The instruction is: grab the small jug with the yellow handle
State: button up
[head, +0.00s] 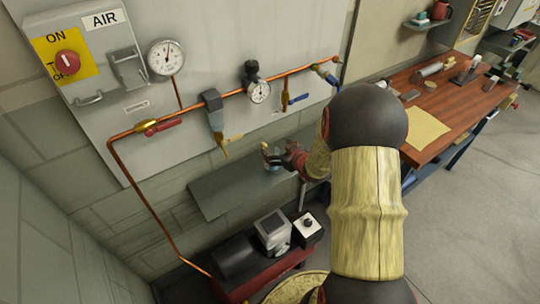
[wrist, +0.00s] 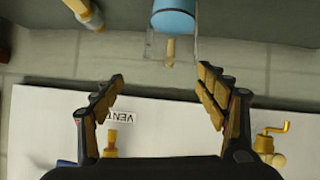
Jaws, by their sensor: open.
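A small jug (wrist: 175,18) with a blue body and a pale yellow handle (wrist: 170,50) is at the top of the wrist view, partly cut off by the frame edge. It lies just beyond my fingertips, and its handle points towards the gap between them. My gripper (wrist: 160,76) is open, with nothing between its fingers. In the head view the jug (head: 271,160) looks small on the grey shelf (head: 225,188), with my gripper (head: 285,157) close at its right. My fingers partly hide it there, so contact cannot be told.
A wall panel (head: 215,50) with copper pipe, gauges and valves stands behind the shelf. A wooden workbench (head: 440,95) stands at right.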

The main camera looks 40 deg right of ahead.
jog(key=shift+t+y, duration=0.6)
jog(key=shift+t, duration=0.2)
jog(key=f, duration=0.2)
jog(key=s+f, duration=0.1)
jog(key=f, duration=0.1)
jog(key=s+f, duration=0.1)
jog(key=f, duration=0.1)
jog(key=shift+s+a, duration=0.15)
jog(key=shift+s, duration=0.05)
jog(key=shift+w+f, duration=0.2)
jog(key=x, duration=0.2)
jog(key=b+x, duration=0.1)
jog(key=x, duration=0.1)
jog(key=b+x, duration=0.1)
jog(key=x, duration=0.1)
jog(key=shift+a+r, duration=0.1)
jog(key=shift+a, duration=0.3)
jog(key=shift+w+d+b, duration=0.1)
jog(key=shift+w+b, duration=0.25)
jog(key=shift+w, duration=0.25)
jog(key=shift+c, duration=1)
jog(key=c, duration=1.1)
jog(key=shift+c, duration=0.8)
